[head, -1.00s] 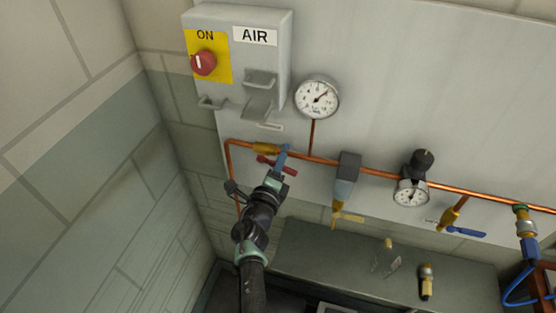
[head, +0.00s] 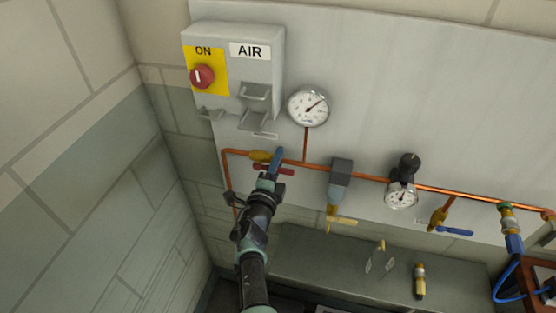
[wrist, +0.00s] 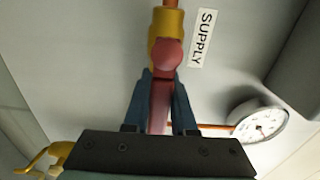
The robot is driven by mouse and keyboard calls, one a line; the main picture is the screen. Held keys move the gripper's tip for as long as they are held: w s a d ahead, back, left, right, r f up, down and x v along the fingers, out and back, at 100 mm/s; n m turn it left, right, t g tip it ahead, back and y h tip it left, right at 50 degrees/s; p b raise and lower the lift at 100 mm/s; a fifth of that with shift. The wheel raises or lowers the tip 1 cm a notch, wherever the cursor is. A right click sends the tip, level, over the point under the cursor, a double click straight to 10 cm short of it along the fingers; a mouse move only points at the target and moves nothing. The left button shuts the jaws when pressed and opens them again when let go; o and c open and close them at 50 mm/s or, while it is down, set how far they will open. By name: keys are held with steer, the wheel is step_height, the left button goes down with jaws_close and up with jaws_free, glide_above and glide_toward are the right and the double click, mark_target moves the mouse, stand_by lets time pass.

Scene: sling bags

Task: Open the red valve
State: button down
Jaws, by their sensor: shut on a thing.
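The red valve's handle (wrist: 160,92) shows in the wrist view, running from its round hub on the brass valve body (wrist: 166,22) down between my fingers. My gripper (wrist: 160,110) is shut on the red handle, with one blue finger on each side. In the head view the red handle (head: 287,171) sticks out to the right of my gripper (head: 275,162), just under the copper pipe. The brass body (head: 259,156) shows to the left of my fingers. The lower end of the handle is hidden in the wrist view by the gripper's dark palm.
The copper pipe (head: 330,170) runs along the grey panel. A gauge (head: 308,107) stands above it, and a filter (head: 340,180), a regulator (head: 402,190) and a blue-handled valve (head: 452,230) lie rightward. A SUPPLY label (wrist: 203,39) is beside the valve. A grey shelf (head: 330,265) is below.

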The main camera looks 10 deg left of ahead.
steer(key=c, duration=0.7)
jaws_free()
steer(key=shift+s, duration=0.1)
steer(key=s+p, duration=0.1)
steer(key=s, duration=0.5)
steer(key=s+p, duration=0.2)
steer(key=s, duration=0.4)
steer(key=shift+s+a, duration=0.2)
steer(key=shift+s, duration=0.2)
